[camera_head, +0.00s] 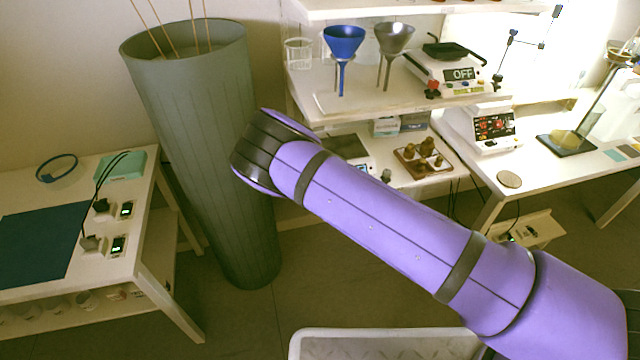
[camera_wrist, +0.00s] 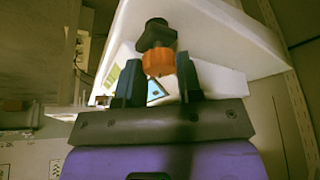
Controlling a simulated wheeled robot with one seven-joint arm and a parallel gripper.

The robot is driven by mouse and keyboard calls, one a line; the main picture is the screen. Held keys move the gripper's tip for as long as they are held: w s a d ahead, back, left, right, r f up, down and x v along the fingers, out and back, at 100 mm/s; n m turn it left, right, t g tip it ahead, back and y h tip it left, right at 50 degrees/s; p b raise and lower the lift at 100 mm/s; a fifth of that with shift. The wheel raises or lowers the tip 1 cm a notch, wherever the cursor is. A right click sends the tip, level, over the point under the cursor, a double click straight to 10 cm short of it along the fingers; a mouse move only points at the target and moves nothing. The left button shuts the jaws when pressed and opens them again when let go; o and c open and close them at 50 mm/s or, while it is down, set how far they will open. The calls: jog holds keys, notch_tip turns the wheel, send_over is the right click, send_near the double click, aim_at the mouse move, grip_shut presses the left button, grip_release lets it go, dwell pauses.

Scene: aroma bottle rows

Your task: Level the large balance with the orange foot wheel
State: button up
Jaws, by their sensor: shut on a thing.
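In the wrist view an orange foot wheel (camera_wrist: 158,62) with a dark knob and stem sits between the two dark fingers of my gripper (camera_wrist: 160,80). My gripper is shut on this wheel.
A white device reading OFF (camera_head: 447,74) stands on the shelf (camera_head: 395,100) beside a blue funnel (camera_head: 343,42) and a grey funnel (camera_head: 393,38). A wooden tray (camera_head: 422,162) with small weights is below. A tall grey bin (camera_head: 205,130) stands left of my arm.

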jog(key=m, duration=0.2)
jog(key=m+g+h, duration=0.1)
jog(key=m, duration=0.2)
jog(key=shift+w+a+m+g, duration=0.15)
jog(key=shift+m+g, duration=0.15)
jog(key=m+g, duration=0.1)
jog(key=m, duration=0.1)
jog(key=m+g, duration=0.1)
jog(key=m, duration=0.2)
jog(key=shift+w+m+h, duration=0.1)
jog(key=shift+m+h, duration=0.2)
jog(key=shift+h, duration=0.1)
jog(key=shift+a, duration=0.1)
jog(key=o, duration=0.9)
jog(key=shift+o, duration=0.2)
jog(key=v, duration=1)
jog(key=shift+a+r, duration=0.2)
jog(key=shift+r, duration=0.1)
jog(key=shift+w, duration=0.15)
